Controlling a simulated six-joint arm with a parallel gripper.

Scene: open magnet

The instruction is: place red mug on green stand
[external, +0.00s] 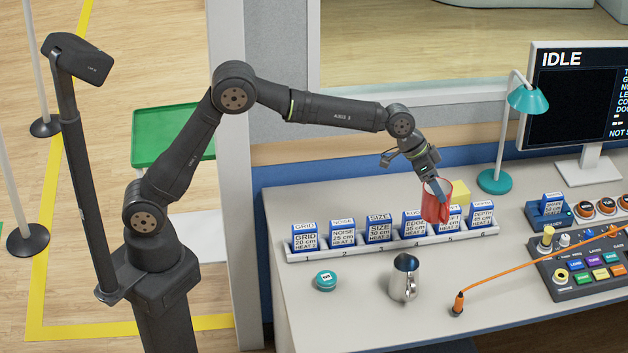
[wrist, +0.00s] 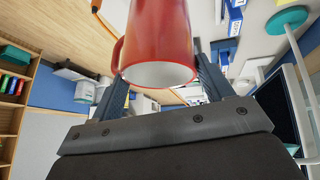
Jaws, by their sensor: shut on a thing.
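The red mug (external: 437,203) is held in the air over the right part of the card rack. My gripper (external: 432,187) is shut on it. In the wrist view the mug (wrist: 155,40) sits between the two fingers, its handle to the left and a pale round end facing the camera. A green-topped stand (external: 150,140) is on the floor at the left, behind my arm, which hides part of it. Its visible top is bare, and the mug is far to its right.
A white rack (external: 350,248) holds several blue-and-white cards below the mug. A metal pitcher (external: 404,278) and a teal button (external: 326,280) stand in front. A teal lamp (external: 495,180), monitor (external: 585,95) and control panel (external: 590,265) with an orange cable (external: 530,265) are at the right.

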